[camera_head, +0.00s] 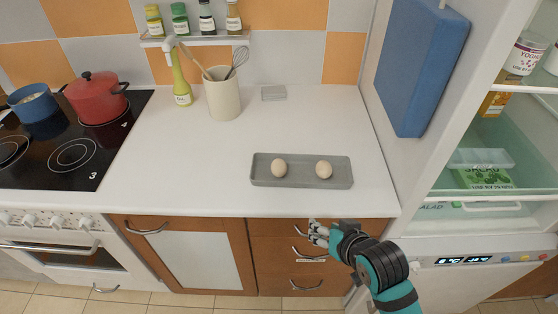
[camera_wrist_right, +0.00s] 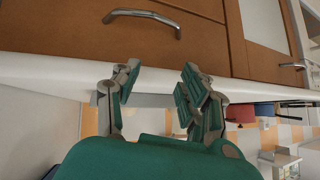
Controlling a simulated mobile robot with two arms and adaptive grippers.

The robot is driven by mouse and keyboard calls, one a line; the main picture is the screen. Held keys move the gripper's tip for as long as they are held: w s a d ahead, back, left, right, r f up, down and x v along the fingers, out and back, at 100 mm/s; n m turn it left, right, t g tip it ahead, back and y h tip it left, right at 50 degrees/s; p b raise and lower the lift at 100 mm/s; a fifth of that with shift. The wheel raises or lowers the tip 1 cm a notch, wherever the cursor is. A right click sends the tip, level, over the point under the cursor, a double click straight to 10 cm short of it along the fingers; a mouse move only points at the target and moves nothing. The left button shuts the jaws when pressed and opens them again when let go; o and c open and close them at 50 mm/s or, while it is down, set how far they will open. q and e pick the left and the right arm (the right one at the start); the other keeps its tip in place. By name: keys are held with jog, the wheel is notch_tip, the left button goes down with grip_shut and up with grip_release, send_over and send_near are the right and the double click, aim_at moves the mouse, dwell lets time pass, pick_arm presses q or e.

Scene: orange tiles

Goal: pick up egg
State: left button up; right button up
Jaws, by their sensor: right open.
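Two beige eggs lie apart in a shallow grey tray (camera_head: 301,181) on the white counter: a left egg (camera_head: 279,168) and a right egg (camera_head: 323,169). My right gripper (camera_head: 316,233) is in front of the counter, below its front edge and near the drawers, apart from the eggs. In the right wrist view my right gripper (camera_wrist_right: 155,88) shows its two fingers spread with nothing between them. The eggs do not show in the wrist view. My left gripper is not in view.
The white counter (camera_head: 170,150) is clear around the tray. A utensil crock (camera_head: 222,95) and an oil bottle (camera_head: 181,88) stand at the back. A red pot (camera_head: 97,98) and a blue pot (camera_head: 33,106) are on the stove. An open fridge (camera_head: 470,228) stands right.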

jog(key=w+a+r+t+y, duration=0.2)
jog(key=w+a+r, duration=0.15)
jog(key=r, duration=0.65)
jog(key=p, duration=0.1)
send_near(283, 171)
jog(key=x, duration=0.5)
jog(key=shift+a+r, duration=0.1)
jog(key=shift+r, duration=0.1)
jog(key=shift+p+x, duration=0.65)
jog(key=shift+x, duration=2.4)
jog(key=shift+s+f, duration=0.1)
jog(key=shift+f, duration=0.05)
jog(key=c, duration=0.8)
